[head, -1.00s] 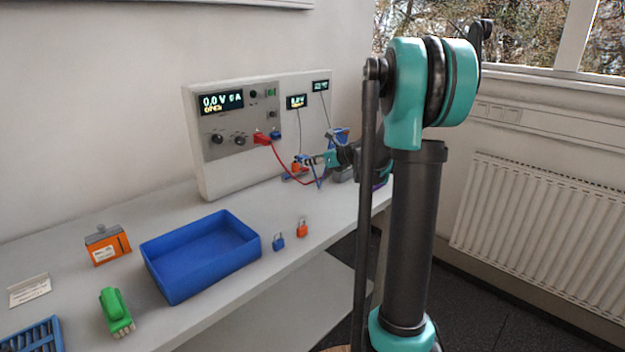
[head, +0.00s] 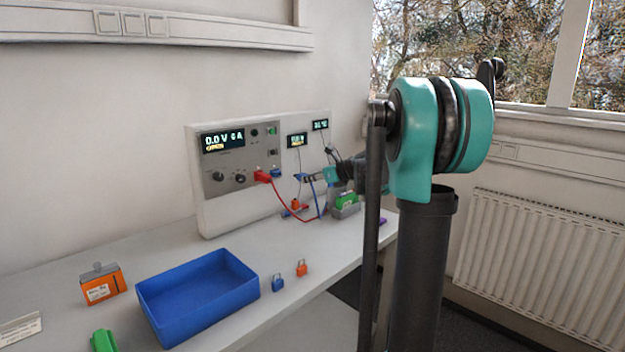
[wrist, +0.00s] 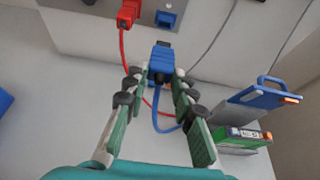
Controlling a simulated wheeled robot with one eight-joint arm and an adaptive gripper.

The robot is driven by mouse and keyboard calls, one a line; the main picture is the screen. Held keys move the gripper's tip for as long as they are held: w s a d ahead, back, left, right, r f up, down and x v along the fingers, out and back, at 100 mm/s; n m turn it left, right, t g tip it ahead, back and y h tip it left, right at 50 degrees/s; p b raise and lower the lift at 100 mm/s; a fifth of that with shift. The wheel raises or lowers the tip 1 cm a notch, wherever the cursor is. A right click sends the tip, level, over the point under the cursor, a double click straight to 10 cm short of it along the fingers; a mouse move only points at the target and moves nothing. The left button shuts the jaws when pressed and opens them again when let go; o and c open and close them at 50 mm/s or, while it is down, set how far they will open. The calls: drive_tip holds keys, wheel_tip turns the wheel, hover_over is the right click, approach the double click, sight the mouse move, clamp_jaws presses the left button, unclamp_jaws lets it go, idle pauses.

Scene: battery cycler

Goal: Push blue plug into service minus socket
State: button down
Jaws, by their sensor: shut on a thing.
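My gripper (wrist: 160,88) is shut on the blue plug (wrist: 161,62), with a finger on each side of it. A blue cable trails from the plug. In the wrist view the blue socket (wrist: 166,19) is on the grey panel beyond the plug, with a visible gap between them. A red plug (wrist: 128,13) sits in the panel left of that socket. In the head view my gripper (head: 318,178) is in front of the cycler (head: 210,208), right of the blue socket (head: 276,173) and the red plug (head: 262,176). The plug's tip is small there.
A red cable (head: 285,203) hangs from the red plug. A grey holder with a green battery (head: 345,200) stands below my arm; a blue-topped piece (wrist: 262,97) shows there in the wrist view. A blue tray (head: 150,300), orange battery (head: 102,288) and two small padlocks (head: 278,283) are nearer.

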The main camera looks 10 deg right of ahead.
drive_tip(key=x, duration=0.2)
drive_tip(key=f+x, duration=0.1)
drive_tip(key=x, duration=0.1)
drive_tip(key=shift+d, duration=0.15)
drive_tip(key=shift+w+a, duration=0.85)
drive_tip(key=shift+w, duration=0.3)
drive_tip(key=shift+w+a, duration=0.85)
drive_tip(key=shift+w, duration=0.3)
drive_tip(key=shift+w+a, duration=0.9)
drive_tip(key=shift+w, duration=0.3)
idle(2.0)
drive_tip(key=c, duration=1.2)
unclamp_jaws()
